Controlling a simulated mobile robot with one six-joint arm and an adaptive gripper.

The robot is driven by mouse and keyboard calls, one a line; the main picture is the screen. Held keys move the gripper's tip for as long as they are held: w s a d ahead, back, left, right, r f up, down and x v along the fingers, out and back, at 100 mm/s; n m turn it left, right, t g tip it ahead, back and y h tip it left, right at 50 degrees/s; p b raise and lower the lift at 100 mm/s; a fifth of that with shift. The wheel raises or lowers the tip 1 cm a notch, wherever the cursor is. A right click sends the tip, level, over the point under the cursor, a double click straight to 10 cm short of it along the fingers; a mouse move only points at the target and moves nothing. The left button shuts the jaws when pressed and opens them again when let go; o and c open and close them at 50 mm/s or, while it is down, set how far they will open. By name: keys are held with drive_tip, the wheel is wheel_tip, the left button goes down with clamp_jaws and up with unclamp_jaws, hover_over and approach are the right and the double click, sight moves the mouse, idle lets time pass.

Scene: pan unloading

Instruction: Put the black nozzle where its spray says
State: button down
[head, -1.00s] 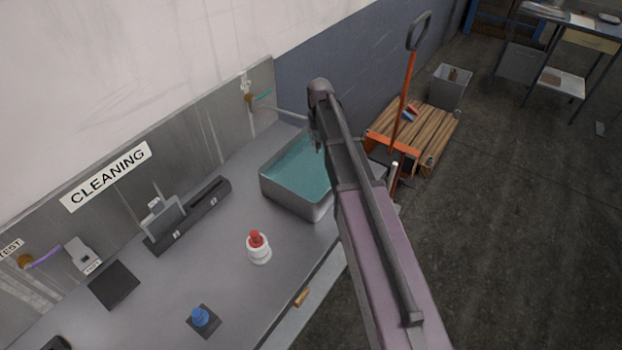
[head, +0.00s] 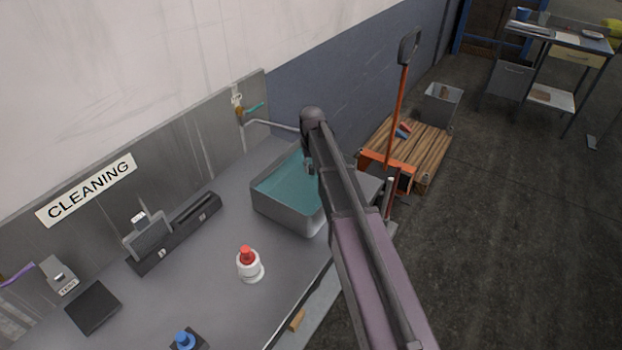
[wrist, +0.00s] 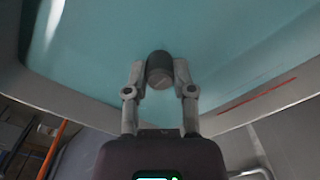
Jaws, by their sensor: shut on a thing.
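In the wrist view, my gripper (wrist: 160,85) is shut on the black nozzle (wrist: 159,66), a short dark cylinder with a lighter grey end. The nozzle is between the two fingertips, over the blue-green water of the metal basin. In the head view, the basin (head: 288,214) stands on the workbench, and my arm crosses its right side. My gripper and the nozzle are mostly hidden behind my arm there. I cannot tell how high the nozzle is above the water. A spray is not clearly seen.
A white part with a red top (head: 249,264) and a blue part (head: 184,340) stand on the bench (head: 200,270). A black holder (head: 175,235) lies along the wall panel, under a CLEANING sign (head: 88,188). A tap (head: 241,112) is behind the basin. A wooden pallet (head: 425,150) is at right.

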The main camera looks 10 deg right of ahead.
sight(312, 175)
idle(0.3)
drive_tip(key=shift+f+b, duration=1.9)
drive_tip(key=shift+f, duration=0.1)
drive_tip(key=shift+c, duration=2.3)
unclamp_jaws()
wheel_tip(312, 175, up, 12)
drive_tip(key=p, duration=1.2)
